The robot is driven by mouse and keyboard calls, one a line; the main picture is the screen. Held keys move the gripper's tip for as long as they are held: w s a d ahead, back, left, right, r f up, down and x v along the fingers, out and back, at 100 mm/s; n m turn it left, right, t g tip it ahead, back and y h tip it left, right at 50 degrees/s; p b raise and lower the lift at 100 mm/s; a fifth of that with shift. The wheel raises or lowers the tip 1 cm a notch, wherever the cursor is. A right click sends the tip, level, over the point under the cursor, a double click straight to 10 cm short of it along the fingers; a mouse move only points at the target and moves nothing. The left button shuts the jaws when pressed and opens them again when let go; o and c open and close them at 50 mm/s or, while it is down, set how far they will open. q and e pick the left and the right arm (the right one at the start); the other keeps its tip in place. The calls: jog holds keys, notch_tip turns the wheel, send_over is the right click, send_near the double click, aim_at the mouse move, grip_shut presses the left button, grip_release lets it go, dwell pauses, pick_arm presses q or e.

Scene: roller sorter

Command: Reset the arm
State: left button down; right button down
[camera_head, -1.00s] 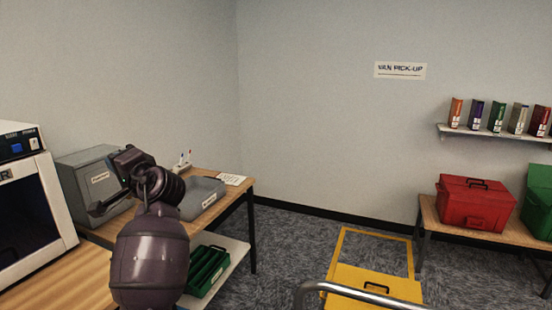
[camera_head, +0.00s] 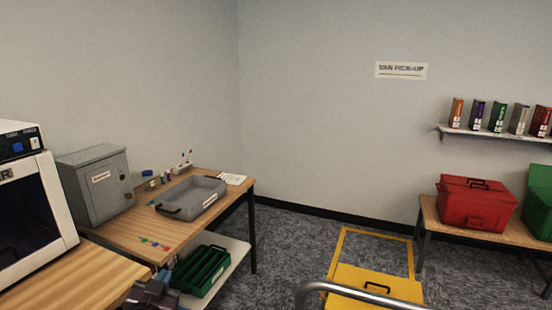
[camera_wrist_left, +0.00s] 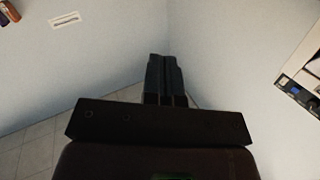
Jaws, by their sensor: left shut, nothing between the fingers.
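My left gripper (camera_wrist_left: 165,75) shows in the left wrist view with its two dark fingers together and nothing between them. It points toward bare wall and touches nothing there. In the head view, only a dark purple part of my left arm (camera_head: 150,294) shows at the bottom edge, in front of the wooden table and low beside the green tray. My right gripper is not in view.
A grey tray (camera_head: 190,197) and a grey cabinet (camera_head: 96,186) stand on the wooden table (camera_head: 125,232). A green divided tray (camera_head: 203,270) sits on the lower shelf. A white machine (camera_head: 35,215) stands at left. A yellow box (camera_head: 375,286) and red box (camera_head: 476,203) are at right.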

pick_arm(q)
jog(key=s+a+f+n+g, duration=0.1)
jog(key=s+f+g, duration=0.2)
jog(key=s+f, duration=0.8)
jog(key=s+a+f+n+g, duration=0.1)
jog(key=s+f+g, duration=0.2)
jog(key=s+f, duration=0.8)
jog(key=s, duration=0.6)
jog(key=shift+s+a+f+h, duration=0.15)
jog(key=shift+s+a+h, duration=0.1)
jog(key=shift+a+h, duration=0.05)
